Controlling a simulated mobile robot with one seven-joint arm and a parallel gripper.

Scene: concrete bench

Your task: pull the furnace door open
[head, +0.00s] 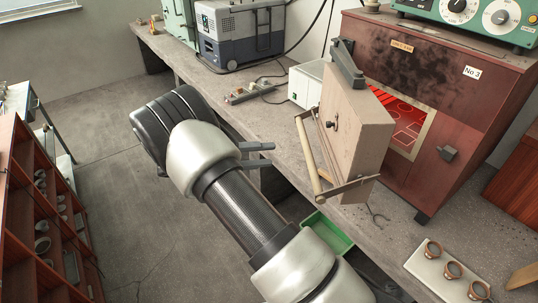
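The furnace (432,75) is a dark red box marked No 3 on the bench at the right. Its thick pale door (358,118) stands swung out from the front, well open, and the glowing red inside (403,130) shows. A long pale bar handle (308,157) runs along the door's outer face on brackets. My gripper (272,154) is left of the handle, with its two dark fingers spread apart and nothing seen between them. The fingertips appear clear of the handle. Part of the furnace opening is hidden behind the door.
A white plate with several ring-shaped pieces (420,262) lies at the bench's front right. A green bin (328,232) sits below the bench edge. A grey-blue machine (240,35) stands at the back. A red shelf (30,215) stands left; the floor between is clear.

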